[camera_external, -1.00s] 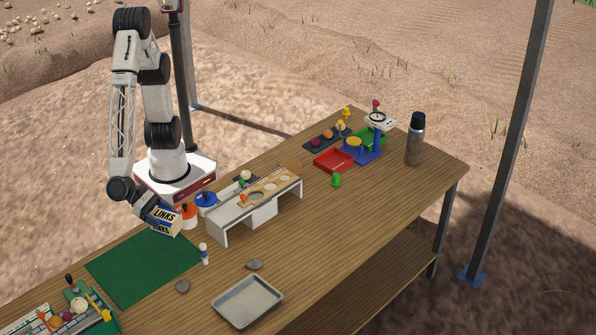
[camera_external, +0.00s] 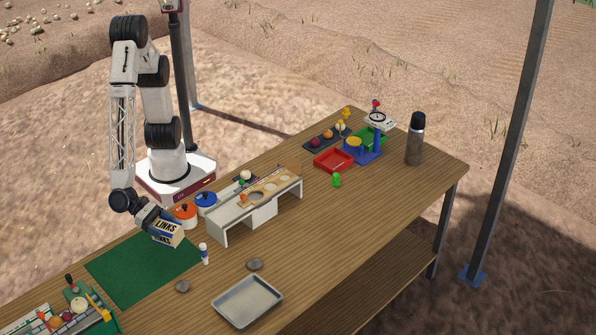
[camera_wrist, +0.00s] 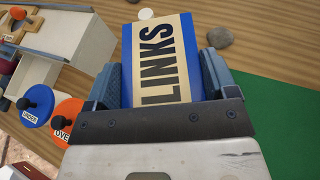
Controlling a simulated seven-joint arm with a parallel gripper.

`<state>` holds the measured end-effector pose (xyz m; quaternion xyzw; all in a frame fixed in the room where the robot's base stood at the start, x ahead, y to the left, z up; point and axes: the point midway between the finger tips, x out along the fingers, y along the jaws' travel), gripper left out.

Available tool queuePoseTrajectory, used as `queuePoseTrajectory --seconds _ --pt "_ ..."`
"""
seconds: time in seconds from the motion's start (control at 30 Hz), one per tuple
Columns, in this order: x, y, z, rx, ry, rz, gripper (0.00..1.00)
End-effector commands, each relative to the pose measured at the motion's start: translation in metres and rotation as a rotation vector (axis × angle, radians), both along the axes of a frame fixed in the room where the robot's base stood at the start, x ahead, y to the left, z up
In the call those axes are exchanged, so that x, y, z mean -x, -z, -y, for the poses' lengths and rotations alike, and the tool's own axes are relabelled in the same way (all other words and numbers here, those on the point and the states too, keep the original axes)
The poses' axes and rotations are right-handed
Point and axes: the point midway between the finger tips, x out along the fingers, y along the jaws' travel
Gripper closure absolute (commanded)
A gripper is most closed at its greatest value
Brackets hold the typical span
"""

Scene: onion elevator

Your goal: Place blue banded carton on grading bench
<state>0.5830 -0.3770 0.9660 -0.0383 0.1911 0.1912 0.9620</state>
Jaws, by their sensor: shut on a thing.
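The blue banded carton (camera_external: 167,233) has a cream panel with dark "LINKS" lettering and blue ends. My gripper (camera_external: 152,222) is shut on it and holds it tilted over the right back corner of the green mat. Its height above the table is hard to tell. In the wrist view the carton (camera_wrist: 160,55) sits between both fingers of my gripper (camera_wrist: 163,80). The grading bench (camera_external: 225,230), white with a wooden top strip with round holes, stands right of the carton. The bench (camera_wrist: 60,40) also shows at upper left in the wrist view.
A small white bottle (camera_external: 204,253) stands by the green mat (camera_external: 135,275). Grey stones (camera_external: 254,265) and a metal tray (camera_external: 247,302) lie in front. The table's right front is clear.

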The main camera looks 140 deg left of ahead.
Motion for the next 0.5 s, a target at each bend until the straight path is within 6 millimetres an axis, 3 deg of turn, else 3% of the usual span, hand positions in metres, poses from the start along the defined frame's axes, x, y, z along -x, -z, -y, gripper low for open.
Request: queuePoseTrajectory --seconds 0.5 --pt "0.000 0.056 0.000 -0.001 0.001 -0.002 0.54"
